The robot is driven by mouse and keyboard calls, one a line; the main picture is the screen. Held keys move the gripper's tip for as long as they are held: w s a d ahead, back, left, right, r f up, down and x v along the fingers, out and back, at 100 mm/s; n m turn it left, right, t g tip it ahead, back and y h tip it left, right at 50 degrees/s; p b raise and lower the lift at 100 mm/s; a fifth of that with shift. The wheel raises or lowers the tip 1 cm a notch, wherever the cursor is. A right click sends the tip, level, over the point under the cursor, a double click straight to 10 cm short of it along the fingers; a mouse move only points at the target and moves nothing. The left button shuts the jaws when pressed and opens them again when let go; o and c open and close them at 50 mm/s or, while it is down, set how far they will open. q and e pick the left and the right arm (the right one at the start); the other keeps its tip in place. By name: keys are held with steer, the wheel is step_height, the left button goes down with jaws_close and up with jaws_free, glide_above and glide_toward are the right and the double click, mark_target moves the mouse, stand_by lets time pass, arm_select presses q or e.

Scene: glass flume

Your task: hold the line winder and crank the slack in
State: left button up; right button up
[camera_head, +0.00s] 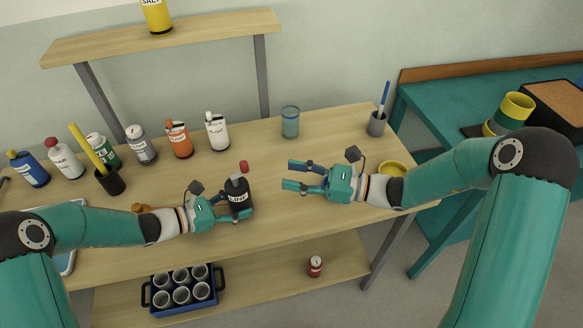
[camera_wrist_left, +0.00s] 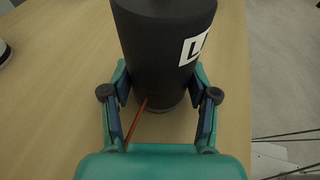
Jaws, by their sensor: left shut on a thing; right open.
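The line winder is a dark, upright cylinder labelled "LINE" (camera_head: 238,198) on the wooden table, with a small red knob (camera_head: 244,167) at its top. My left gripper (camera_head: 236,207) is shut around its lower part. The left wrist view shows the dark body (camera_wrist_left: 165,45) between both fingers (camera_wrist_left: 160,105), with part of a white label and a thin reddish line running down from its base. My right gripper (camera_head: 288,174) is open and empty, to the right of the winder and apart from it.
Several labelled bottles (camera_head: 178,139) line the back left of the wooden table (camera_head: 300,225). A glass jar (camera_head: 290,122) and a pen cup (camera_head: 376,124) stand behind. A yellow ring-shaped thing (camera_head: 391,169) lies behind my right arm. A blue crate (camera_head: 183,291) of cups sits on the lower shelf.

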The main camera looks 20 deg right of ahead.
arm_select(q)
steer(key=o, duration=0.9)
steer(key=shift+a, duration=0.1)
